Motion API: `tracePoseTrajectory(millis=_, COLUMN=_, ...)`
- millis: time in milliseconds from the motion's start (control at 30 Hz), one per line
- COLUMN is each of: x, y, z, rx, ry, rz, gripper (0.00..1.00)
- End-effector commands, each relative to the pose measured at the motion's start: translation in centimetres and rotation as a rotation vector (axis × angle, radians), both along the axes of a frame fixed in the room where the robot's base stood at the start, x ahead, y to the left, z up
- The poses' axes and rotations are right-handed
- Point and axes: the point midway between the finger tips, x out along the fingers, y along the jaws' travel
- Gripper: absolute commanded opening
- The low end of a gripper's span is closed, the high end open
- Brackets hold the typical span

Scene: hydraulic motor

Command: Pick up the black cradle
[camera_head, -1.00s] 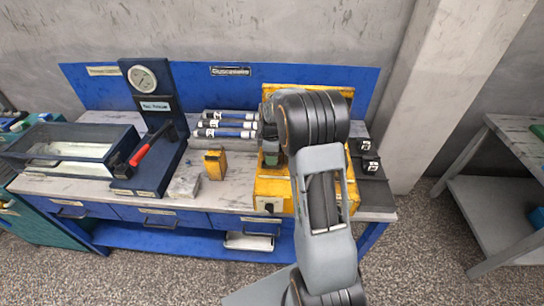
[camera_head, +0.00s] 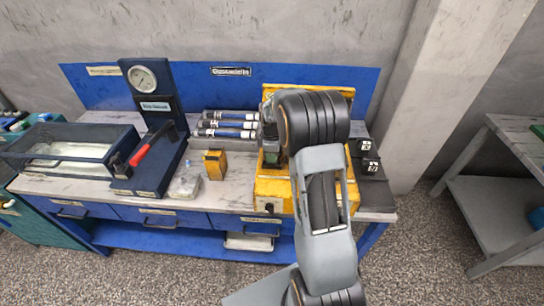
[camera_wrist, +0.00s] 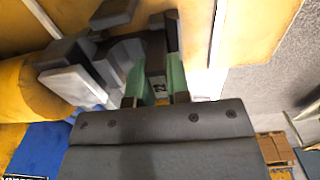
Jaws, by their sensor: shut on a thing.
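My gripper (camera_wrist: 158,88) has two green-padded fingers, closed on a dark block with a small pale mark, which appears to be the black cradle (camera_wrist: 156,66). The block sits between the pads, and its far end runs up against the yellow surface. In the head view, my gripper (camera_head: 269,146) is at the left side of my arm, in front of the yellow unit (camera_head: 280,193) on the bench. My arm hides much of that unit, and I cannot make out the held block there.
Grey angular parts (camera_wrist: 75,85) lie close left of the fingers. Black labelled blocks (camera_head: 370,168) stand right. A gauge stand (camera_head: 147,95) is further left.

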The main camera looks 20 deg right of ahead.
Motion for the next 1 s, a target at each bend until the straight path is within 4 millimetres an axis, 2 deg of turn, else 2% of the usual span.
tracePoseTrajectory(millis=267, x=0.1, y=0.0, z=1.0, rx=-0.002, ry=-0.005, rz=0.0, gripper=0.0)
tracePoseTrajectory(millis=467, x=-0.1, y=0.2, z=3.6, rx=-0.002, ry=-0.007, rz=0.001, gripper=0.0)
tracePoseTrajectory(millis=767, x=-4.0, y=3.1, z=9.2, rx=-0.001, ry=-0.008, rz=0.002, gripper=0.0)
tracePoseTrajectory(millis=1000, x=-7.9, y=6.0, z=11.2, rx=0.0, ry=-0.004, rz=0.002, gripper=0.0)
